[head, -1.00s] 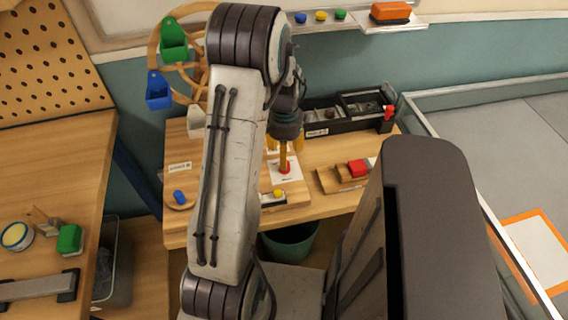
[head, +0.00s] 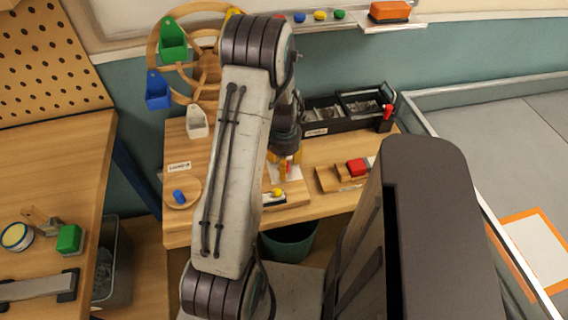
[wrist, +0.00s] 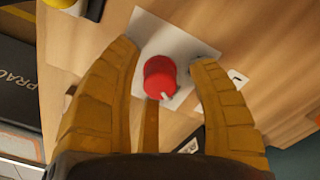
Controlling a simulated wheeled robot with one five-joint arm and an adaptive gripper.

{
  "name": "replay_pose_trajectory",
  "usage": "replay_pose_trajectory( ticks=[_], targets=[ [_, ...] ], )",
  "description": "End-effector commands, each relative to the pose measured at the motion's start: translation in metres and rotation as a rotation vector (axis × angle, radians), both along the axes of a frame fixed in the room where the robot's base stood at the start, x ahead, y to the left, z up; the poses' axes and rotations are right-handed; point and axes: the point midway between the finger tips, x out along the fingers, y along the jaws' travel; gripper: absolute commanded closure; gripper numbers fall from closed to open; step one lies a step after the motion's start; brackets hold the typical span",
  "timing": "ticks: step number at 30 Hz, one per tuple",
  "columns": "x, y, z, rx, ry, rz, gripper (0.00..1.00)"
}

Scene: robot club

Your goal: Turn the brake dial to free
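The red dial (wrist: 160,77) sits on a white card (wrist: 185,48) on a wooden board. A white pointer mark shows at its lower edge in the wrist view. My gripper (wrist: 165,58) is open, its yellow fingers spread to either side of the dial and a third finger below it; I see gaps between the fingers and the dial. In the head view my gripper (head: 286,160) is over the dial and mostly hides it. A small white label with a dark mark (wrist: 238,79) lies right of the card, partly cut by the right finger.
On the bench, a blue knob (head: 179,196) is left of my arm, and a yellow button (head: 277,192) is nearer me. A black tray (head: 320,116) stands behind, and a wooden wheel with buckets (head: 173,40) at the left.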

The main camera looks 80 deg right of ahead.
Motion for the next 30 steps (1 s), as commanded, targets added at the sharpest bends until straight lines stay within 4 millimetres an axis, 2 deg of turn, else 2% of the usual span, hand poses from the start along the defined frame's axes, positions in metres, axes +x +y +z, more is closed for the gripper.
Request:
replay_pose_trajectory(
  ticks=[2,17,25,30],
  targets=[
    [0.0,0.0,0.0001,0.0,0.0,0.0,0.54],
    [0.0,0.0001,0.0001,0.0,0.0,0.0,0.99],
    [0.0,0.0002,-0.0009,0.001,0.0,0.017,1.0],
    [-0.0001,0.0004,-0.0022,0.001,0.0,0.086,1.0]
  ],
)
